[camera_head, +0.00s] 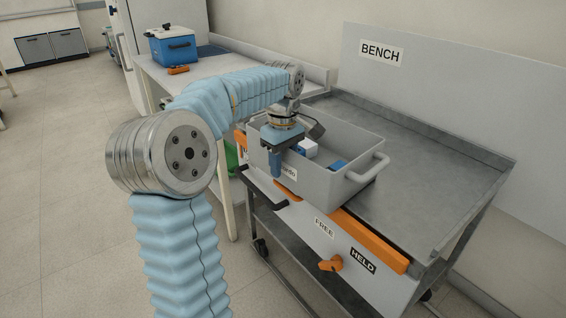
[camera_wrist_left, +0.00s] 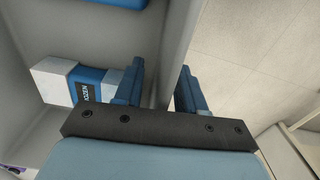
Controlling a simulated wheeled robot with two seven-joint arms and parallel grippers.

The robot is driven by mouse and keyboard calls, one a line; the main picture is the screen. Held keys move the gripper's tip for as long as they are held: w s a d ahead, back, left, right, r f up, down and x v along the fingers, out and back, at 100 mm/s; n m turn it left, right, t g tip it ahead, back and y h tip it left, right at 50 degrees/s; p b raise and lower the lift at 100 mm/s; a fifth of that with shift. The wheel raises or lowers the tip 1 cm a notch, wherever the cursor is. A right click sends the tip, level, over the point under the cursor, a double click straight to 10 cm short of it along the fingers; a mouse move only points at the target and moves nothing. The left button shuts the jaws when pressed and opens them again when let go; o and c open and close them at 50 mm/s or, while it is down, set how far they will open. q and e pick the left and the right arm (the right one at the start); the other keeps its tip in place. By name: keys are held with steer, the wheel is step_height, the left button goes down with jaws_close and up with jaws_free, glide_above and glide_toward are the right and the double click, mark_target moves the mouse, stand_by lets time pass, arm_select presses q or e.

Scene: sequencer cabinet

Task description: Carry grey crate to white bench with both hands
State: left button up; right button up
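The grey crate (camera_head: 335,185) stands upright on the grey metal cart top (camera_head: 440,165), at its near left part. It holds white and blue boxes; a blue and white box (camera_wrist_left: 60,82) shows in the left wrist view. My left gripper (camera_head: 276,160) points down at the crate's near wall, towards its left end. The white bench (camera_head: 215,72) is beyond the cart at the upper left. My right gripper is not in view.
A blue cooler box (camera_head: 172,46) and an orange item (camera_head: 178,70) are on the white bench. The cart front has an orange bar (camera_head: 370,240), an orange knob (camera_head: 331,264) and FREE and HELD labels. A panel marked BENCH (camera_head: 382,53) rises behind the cart. Floor at left is clear.

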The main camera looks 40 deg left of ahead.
arm_select(q)
step_height(320, 180, up, 14)
steer(key=shift+f, duration=0.1)
stand_by(0.5)
